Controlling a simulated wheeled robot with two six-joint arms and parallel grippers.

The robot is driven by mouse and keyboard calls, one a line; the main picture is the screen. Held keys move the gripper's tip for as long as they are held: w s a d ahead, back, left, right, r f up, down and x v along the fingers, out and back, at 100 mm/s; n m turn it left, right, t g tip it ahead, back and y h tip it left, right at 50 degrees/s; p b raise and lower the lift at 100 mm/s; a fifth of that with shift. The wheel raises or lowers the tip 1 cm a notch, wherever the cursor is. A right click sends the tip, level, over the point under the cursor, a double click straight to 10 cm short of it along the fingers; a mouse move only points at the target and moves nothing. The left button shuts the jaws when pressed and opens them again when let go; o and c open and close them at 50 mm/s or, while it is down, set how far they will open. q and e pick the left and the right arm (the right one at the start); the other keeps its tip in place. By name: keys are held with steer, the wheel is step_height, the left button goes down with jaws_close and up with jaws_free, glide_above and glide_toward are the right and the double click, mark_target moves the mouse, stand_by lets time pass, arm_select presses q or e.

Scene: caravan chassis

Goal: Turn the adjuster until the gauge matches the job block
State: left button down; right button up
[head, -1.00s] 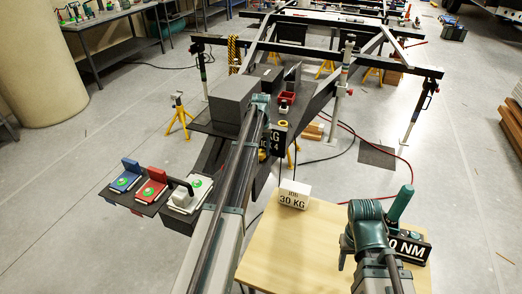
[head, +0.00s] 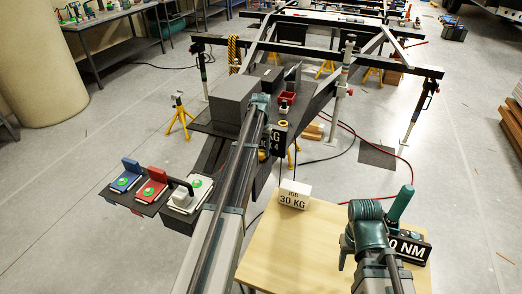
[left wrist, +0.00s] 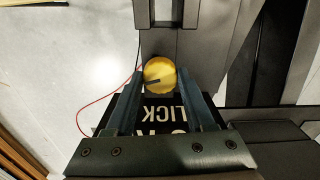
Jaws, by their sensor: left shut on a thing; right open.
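The yellow adjuster knob (left wrist: 160,76), with a dark mark on its face, sits between the fingertips of my left gripper (left wrist: 162,98) in the left wrist view. The gripper is shut on it. A black plate with white lettering, partly reading "LICK" upside down (left wrist: 165,112), lies below the knob. In the head view my left arm covers most of the black gauge (head: 277,137); only "KG" and a "4" show, so its full reading is hidden. The white job block (head: 293,195) reads "JOB 30 KG". My right gripper (head: 368,225) is open; its fingertips are mostly hidden.
The job block stands on a wooden table (head: 290,245). A black block reading "0 NM" (head: 412,247) and a green handle (head: 401,203) are beside my right arm. A dark shelf (head: 125,201) with blue, red and white devices is at left. A grey box (head: 232,97) stands near my left wrist.

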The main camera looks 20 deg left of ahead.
mark_target(261, 152)
arm_select(q)
steer(key=shift+c, duration=1.3)
jaws_free()
steer(key=shift+r, duration=0.15)
arm_select(e)
steer(key=shift+r, duration=0.1)
arm_select(q)
step_height(261, 152, up, 14)
steer(key=p, duration=1.4)
steer(key=shift+f, duration=0.2)
arm_select(e)
step_height(261, 152, up, 14)
steer(key=shift+f, duration=0.2)
